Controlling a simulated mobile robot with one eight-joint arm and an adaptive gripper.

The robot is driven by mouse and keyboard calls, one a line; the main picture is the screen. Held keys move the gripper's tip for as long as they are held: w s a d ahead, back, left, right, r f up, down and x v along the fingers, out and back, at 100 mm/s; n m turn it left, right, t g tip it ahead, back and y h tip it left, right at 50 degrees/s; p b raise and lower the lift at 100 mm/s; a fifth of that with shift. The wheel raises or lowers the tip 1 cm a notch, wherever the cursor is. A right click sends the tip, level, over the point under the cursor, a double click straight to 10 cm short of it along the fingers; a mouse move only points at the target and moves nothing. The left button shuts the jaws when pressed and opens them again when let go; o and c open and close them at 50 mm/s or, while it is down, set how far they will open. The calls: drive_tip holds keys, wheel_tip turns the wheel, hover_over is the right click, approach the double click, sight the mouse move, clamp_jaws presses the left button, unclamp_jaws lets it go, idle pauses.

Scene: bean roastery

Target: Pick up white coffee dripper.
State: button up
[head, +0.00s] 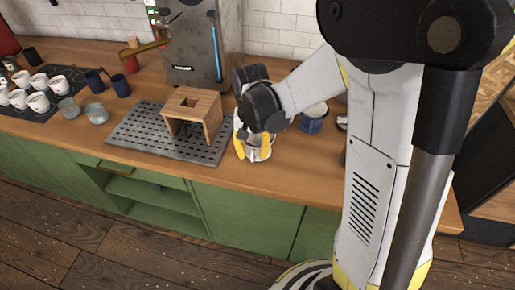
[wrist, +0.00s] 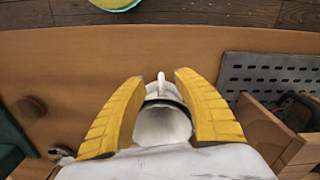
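The white coffee dripper (head: 257,155) stands on the wooden counter, just right of the perforated grey tray. My gripper (head: 254,150) points down over it, with one yellow finger on each side. In the wrist view the dripper (wrist: 162,124) shows its round opening between the two fingers of my gripper (wrist: 160,77). A small white projection shows at its far side. The fingers are apart and very close to the dripper's sides. I cannot tell whether they press on it. Part of the dripper is hidden by the fingers.
A wooden stand (head: 195,97) sits on the grey tray (head: 125,138) to the left. A blue mug (head: 313,122) is to the right and behind. A metal machine (head: 197,45) stands at the back. Several white cups (head: 38,102) are far left. The counter's front edge is close.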

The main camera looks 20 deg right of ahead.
wheel_tip(320, 180, down, 2)
drive_tip(key=shift+f+b, duration=0.25)
drive_tip(key=shift+b, duration=0.05)
clamp_jaws()
drive_tip(key=shift+r, duration=0.1)
